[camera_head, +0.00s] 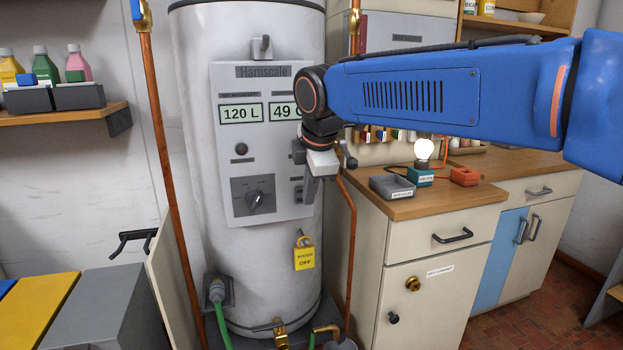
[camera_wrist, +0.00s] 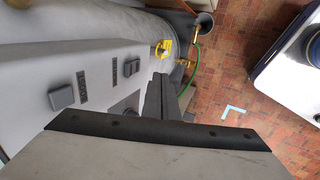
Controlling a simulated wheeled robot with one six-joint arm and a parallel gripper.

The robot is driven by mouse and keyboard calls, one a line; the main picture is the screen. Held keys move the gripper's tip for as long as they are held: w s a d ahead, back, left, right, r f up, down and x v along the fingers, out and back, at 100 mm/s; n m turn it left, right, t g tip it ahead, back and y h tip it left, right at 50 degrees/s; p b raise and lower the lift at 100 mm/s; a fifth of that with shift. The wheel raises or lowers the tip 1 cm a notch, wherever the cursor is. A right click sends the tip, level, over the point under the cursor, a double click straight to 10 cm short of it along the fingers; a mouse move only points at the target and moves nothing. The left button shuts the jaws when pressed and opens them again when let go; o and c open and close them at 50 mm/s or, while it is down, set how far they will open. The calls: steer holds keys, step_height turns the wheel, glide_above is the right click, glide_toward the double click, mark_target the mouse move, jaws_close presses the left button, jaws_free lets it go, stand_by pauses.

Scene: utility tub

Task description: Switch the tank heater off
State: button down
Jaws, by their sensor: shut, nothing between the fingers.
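The tank heater (camera_head: 190,130) is a tall white cylinder with a grey control panel (camera_head: 226,160). The panel shows "120 L" and a partly covered "49" display (camera_head: 284,112). Below are a dark round indicator (camera_head: 241,149) and a rotary dial (camera_head: 255,200).
A yellow padlock-like tag (camera_head: 304,257) hangs on the tank below the panel. Copper pipes (camera_head: 160,130) run beside it. Bottles stand on a left shelf (camera_head: 70,114).

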mark_target(301, 193)
steer(key=shift+w+a+f, duration=0.1)
steer(key=shift+w+a, duration=0.1)
steer(key=shift+w, duration=0.5)
steer(key=shift+w+a+f, duration=0.1)
steer(key=shift+w+a, duration=0.1)
steer(key=shift+w, duration=0.5)
steer(key=shift+w+a, duration=0.2)
steer(key=shift+w, duration=0.5)
steer(key=shift+w, duration=0.25)
steer(key=shift+r, duration=0.15)
steer(key=shift+r, duration=0.75)
steer(key=shift+s, duration=0.15)
